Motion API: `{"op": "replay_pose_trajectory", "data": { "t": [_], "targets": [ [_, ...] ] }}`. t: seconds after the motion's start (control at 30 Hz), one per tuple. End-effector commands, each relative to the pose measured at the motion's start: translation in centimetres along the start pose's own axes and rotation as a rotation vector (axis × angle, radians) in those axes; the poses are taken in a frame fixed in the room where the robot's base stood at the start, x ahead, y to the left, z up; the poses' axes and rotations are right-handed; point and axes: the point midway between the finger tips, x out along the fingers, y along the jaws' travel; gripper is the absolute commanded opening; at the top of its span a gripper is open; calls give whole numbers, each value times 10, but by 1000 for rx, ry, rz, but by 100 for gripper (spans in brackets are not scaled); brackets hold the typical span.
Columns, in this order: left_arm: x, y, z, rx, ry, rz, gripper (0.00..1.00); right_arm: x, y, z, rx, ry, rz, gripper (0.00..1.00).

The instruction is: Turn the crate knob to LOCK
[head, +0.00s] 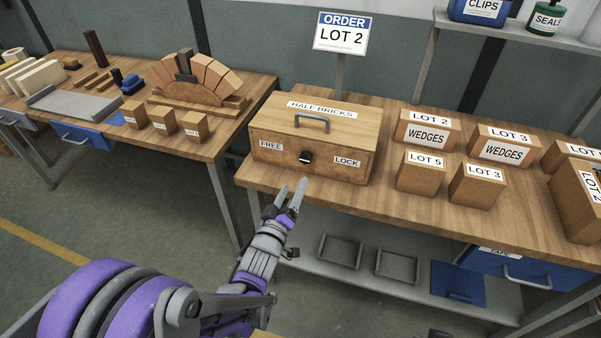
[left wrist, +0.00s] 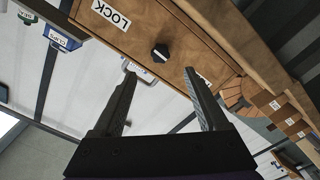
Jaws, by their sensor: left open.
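The wooden crate (head: 272,135) labelled HALF BRICKS stands near the left end of the right-hand workbench. Its black knob (head: 306,157) is on the front face, between the FREE label (head: 270,145) on the left and the LOCK label (head: 347,162) on the right. In the left wrist view the knob (left wrist: 160,53) shows beyond the gap between the fingertips (left wrist: 161,72), with the LOCK label (left wrist: 111,14) at upper left.
Several labelled boxes (head: 422,170) stand right of the crate. An order sign (head: 341,33) reading LOT 2 rises behind it. Below the worktop is a grey shelf (head: 310,225) with trays. The left bench (head: 70,70) holds a brick arch (head: 205,75). Open floor lies between the benches.

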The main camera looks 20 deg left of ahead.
Motion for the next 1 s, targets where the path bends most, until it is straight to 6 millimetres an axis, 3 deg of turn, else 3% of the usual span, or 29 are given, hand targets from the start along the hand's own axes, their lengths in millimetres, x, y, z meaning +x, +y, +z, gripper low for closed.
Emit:
{"op": "replay_pose_trajectory", "data": {
  "t": [0.4,0.6,1.0],
  "targets": [
    [71,1,-1,1,-1,-1,76,-8,0,-6,0,4,0,0],
    [97,1,-1,1,-1,-2,76,-11,0,-8,0,5,0,0],
    [105,0,0,1,-1,-2,76,-11,0,-8,0,5,0,0]
  ]
}}
